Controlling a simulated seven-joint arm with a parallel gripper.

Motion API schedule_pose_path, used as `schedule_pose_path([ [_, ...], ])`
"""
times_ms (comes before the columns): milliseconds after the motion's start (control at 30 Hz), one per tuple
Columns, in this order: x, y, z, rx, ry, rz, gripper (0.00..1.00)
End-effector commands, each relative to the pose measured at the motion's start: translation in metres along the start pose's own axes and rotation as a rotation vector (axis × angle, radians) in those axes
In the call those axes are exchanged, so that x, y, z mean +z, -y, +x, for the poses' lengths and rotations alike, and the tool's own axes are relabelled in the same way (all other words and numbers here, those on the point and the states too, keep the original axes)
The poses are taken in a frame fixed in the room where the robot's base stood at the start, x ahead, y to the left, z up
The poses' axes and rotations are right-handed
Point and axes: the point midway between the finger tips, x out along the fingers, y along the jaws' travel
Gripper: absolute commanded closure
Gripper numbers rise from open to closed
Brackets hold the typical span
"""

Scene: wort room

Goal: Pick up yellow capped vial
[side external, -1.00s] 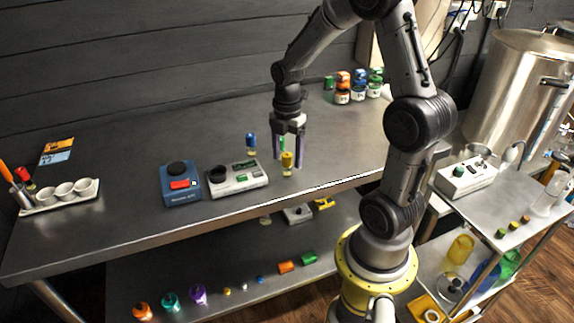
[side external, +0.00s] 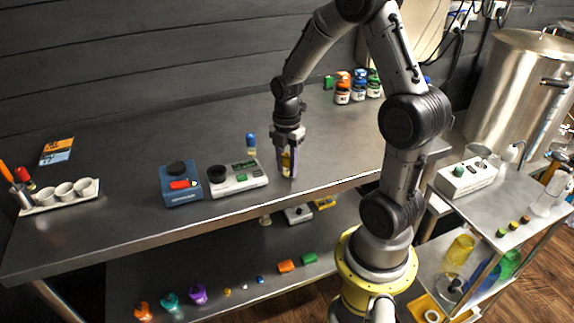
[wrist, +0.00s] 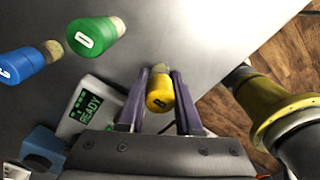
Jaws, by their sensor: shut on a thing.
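The yellow capped vial (wrist: 160,97) is between the two purple fingers of my gripper (wrist: 160,90) in the wrist view, its cap marked with a dark letter. In the side external view, my gripper (side external: 287,172) is shut on the yellow capped vial (side external: 286,160) low at the table's surface near the front edge. Whether the vial's base touches the table cannot be told.
A green capped vial (wrist: 92,36) and a blue capped vial (wrist: 25,62) stand close by; the blue one also shows in the side view (side external: 251,140). A scale (side external: 238,180) and a blue device (side external: 181,183) stand to the left.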

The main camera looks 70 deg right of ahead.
Motion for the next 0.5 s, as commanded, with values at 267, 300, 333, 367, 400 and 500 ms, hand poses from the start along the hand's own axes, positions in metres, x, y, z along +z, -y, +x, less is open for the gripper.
schedule_pose_path([
  [267, 0.0, 0.0, -0.001, 0.001, 0.0, 0.0, 1.0],
  [300, 0.0, 0.0, -0.001, 0.001, 0.0, 0.0, 1.0],
  [333, 0.0, -0.001, -0.002, 0.002, 0.001, 0.0, 1.0],
  [367, 0.0, -0.001, -0.004, 0.002, 0.001, 0.0, 1.0],
  [400, 0.0, -0.001, -0.006, 0.003, 0.001, 0.0, 1.0],
  [500, 0.001, -0.001, -0.015, 0.006, 0.002, 0.0, 1.0],
])
